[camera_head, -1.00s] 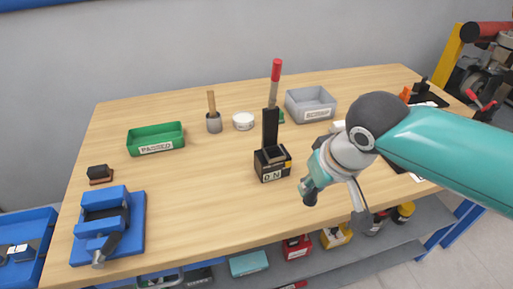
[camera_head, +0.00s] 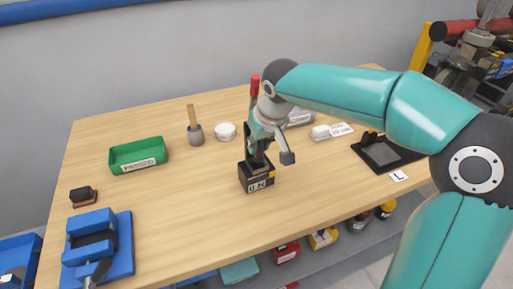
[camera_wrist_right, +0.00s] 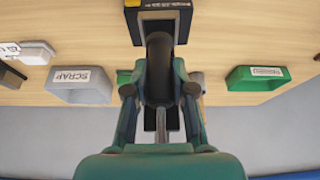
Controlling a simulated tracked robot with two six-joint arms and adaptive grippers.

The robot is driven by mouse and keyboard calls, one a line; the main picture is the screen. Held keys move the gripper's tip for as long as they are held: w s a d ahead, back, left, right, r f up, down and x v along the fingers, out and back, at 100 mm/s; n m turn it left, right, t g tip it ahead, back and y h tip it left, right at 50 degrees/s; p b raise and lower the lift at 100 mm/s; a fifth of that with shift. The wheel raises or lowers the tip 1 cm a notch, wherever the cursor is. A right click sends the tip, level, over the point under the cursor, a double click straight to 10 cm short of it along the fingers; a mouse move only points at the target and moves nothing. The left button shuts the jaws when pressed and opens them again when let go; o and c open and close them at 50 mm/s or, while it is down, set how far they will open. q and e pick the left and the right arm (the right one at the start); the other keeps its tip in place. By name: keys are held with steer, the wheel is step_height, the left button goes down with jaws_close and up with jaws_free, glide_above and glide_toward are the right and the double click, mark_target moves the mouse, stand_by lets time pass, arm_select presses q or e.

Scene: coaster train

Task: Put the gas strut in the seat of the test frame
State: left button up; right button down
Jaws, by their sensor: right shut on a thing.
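The gas strut (camera_wrist_right: 159,70) is a dark cylinder with a thin silver rod, seen in the right wrist view. My right gripper (camera_wrist_right: 160,93) is shut around its dark body. The test frame (camera_head: 257,179) is a black box with a white label, a black upright and a red-topped lever (camera_head: 254,86). In the head view my right gripper (camera_head: 259,146) is right over the box, in front of the upright. The strut lines up with the upright, its dark end at the box (camera_wrist_right: 160,10). The seat is mostly hidden, so I cannot tell whether the end is inside it. My left gripper is not in view.
A green bin (camera_head: 138,155), a wooden-handled tool (camera_head: 195,127) and a white round container (camera_head: 225,131) stand left of the frame. A grey scrap bin (camera_wrist_right: 80,86) is behind my arm. A blue vise (camera_head: 97,245) is at front left. The table's front middle is clear.

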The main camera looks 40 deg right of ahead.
mark_target(257, 152)
steer(key=shift+w+d, duration=0.1)
steer(key=shift+w, duration=0.5)
steer(key=shift+f, duration=1.75)
steer(key=shift+f, duration=0.15)
steer(key=c, duration=1)
jaws_free()
steer(key=v, duration=1.2)
steer(key=shift+s+p, duration=0.1)
steer(key=shift+p, duration=0.25)
